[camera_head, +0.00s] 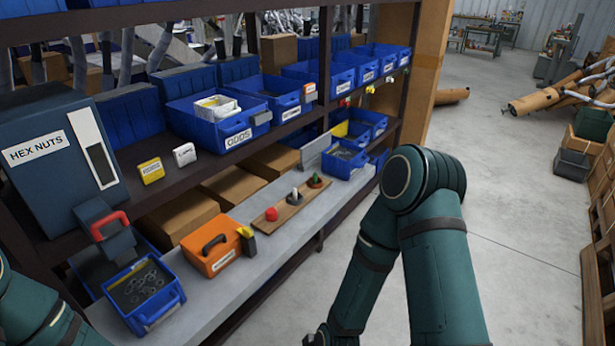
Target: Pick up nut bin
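A blue bin holding dark nuts and rings (150,310) sits at the lower left on the grey lower shelf, below the outlet of a dark blue dispenser (50,190) labelled HEX NUTS. The dispenser has a red handle (110,224). My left arm enters at the lower left edge, left of the bin, and its gripper is outside the picture. My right arm reaches down the middle right. Only a dark part of my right gripper (318,338) shows at the bottom edge, well right of the bin; its fingers are cut off.
An orange case (211,250) stands just right of the nut bin. A wooden strip with red, white and green knobs (285,208) lies farther along the shelf. Several blue bins (218,125) line the upper shelf. A rack post (323,65) stands behind. Open floor (530,230) lies right.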

